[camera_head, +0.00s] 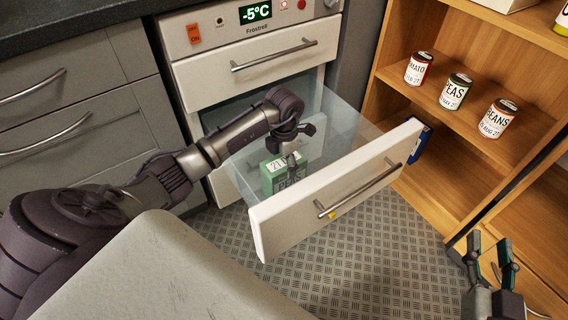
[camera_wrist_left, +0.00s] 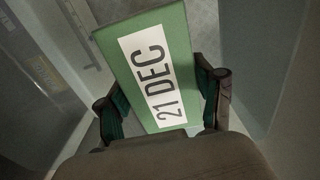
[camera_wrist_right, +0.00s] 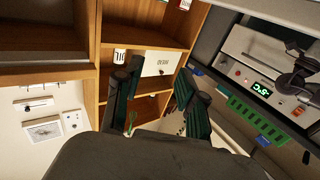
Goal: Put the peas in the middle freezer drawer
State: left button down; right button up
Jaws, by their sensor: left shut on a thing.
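The peas are a green box (camera_head: 273,178) with a white label reading 21 DEC, also seen in the left wrist view (camera_wrist_left: 180,35). My left gripper (camera_head: 290,158) reaches down into the pulled-out freezer drawer (camera_head: 335,188) and is shut on the box. Its fingers lie on both sides of the box in the left wrist view (camera_wrist_left: 160,110). The box is between the drawer's clear walls; I cannot tell whether it touches the drawer floor. This drawer is below the closed top drawer (camera_head: 262,75). My right gripper (camera_head: 489,252) is open and empty at the lower right.
A wooden shelf (camera_head: 465,120) on the right holds cans labelled tomato (camera_head: 418,69), peas (camera_head: 455,92) and beans (camera_head: 497,119). A blue item (camera_head: 419,142) stands low behind the drawer front. Grey cabinets (camera_head: 75,110) are on the left. The patterned floor (camera_head: 370,260) before the drawer is clear.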

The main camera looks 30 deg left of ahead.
jog(key=shift+r, duration=0.1)
pick_arm(q)
jog(key=shift+c, duration=0.8)
grip_release()
pick_arm(e)
jog(key=shift+r, duration=0.15)
pick_arm(q)
notch_tip(320, 180, up, 6)
jog(key=shift+f+p, duration=0.1)
jog(key=shift+p, duration=0.9)
notch_tip(320, 180, up, 6)
jog(key=p, duration=0.1)
jog(key=shift+r+p, duration=0.2)
jog(key=shift+p, duration=0.1)
pick_arm(e)
jog(key=s+d+f+g+h, duration=0.2)
jog(key=s+d+f+g, duration=0.2)
jog(key=s+f+g, duration=0.4)
jog(key=shift+f+m+g+h, duration=0.3)
jog(key=shift+f+g, duration=0.4)
jog(key=shift+f, duration=1.7)
jog(key=shift+s, duration=0.1)
